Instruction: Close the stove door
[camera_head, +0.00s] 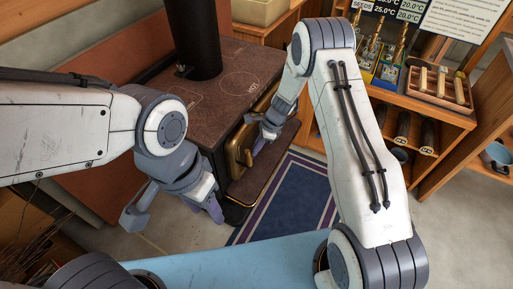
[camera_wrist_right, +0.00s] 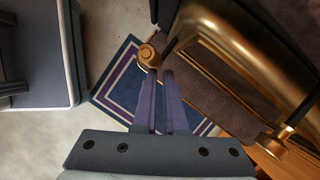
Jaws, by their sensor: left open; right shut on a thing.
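The stove (camera_head: 215,85) has a dark brown top with a black flue pipe (camera_head: 193,40). Its brass-coloured door (camera_head: 238,148) is on the side facing the rug. I cannot tell how far open the door stands. My right gripper (camera_head: 259,143) is at the door. In the right wrist view its two fingers (camera_wrist_right: 161,75) are close together at a brass knob-like end (camera_wrist_right: 147,55) of the door's metalwork, shut on the door handle. The grip itself is partly hidden. My left gripper (camera_head: 175,212) is open and empty, low in front of the stove, apart from the door.
A dark ledge (camera_head: 262,172) juts out below the door. A blue, purple-bordered rug (camera_head: 290,196) lies on the floor. Wooden shelves (camera_head: 440,105) with tools and rolls stand at the right, near a blue mug (camera_head: 494,156). Twigs (camera_head: 30,245) are at the lower left.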

